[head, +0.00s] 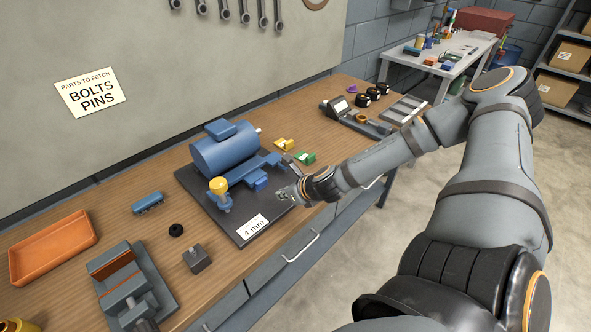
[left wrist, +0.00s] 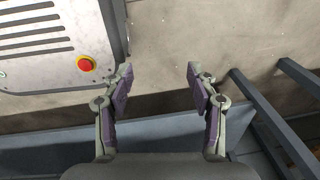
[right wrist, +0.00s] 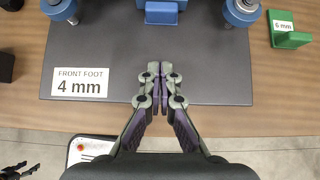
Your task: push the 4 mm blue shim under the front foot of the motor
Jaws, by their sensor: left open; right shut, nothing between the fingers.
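The blue motor (head: 222,152) sits on a dark baseplate (head: 225,222) on the bench. A small blue block, apparently the shim (head: 262,184), stands at the motor's near side; it also shows at the top edge of the right wrist view (right wrist: 162,12). How far it reaches under the foot is hidden. My right gripper (head: 281,196) is shut and empty, low over the plate's near edge. In the right wrist view, its fingertips (right wrist: 160,68) point at the block, with a gap between. My left gripper (left wrist: 160,72) is open and empty, away from the bench work.
A label reading "FRONT FOOT 4 mm" (right wrist: 80,83) lies on the plate. Yellow (head: 284,145) and green (head: 305,158) pieces lie beyond the plate. The plate between fingertips and block looks clear.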

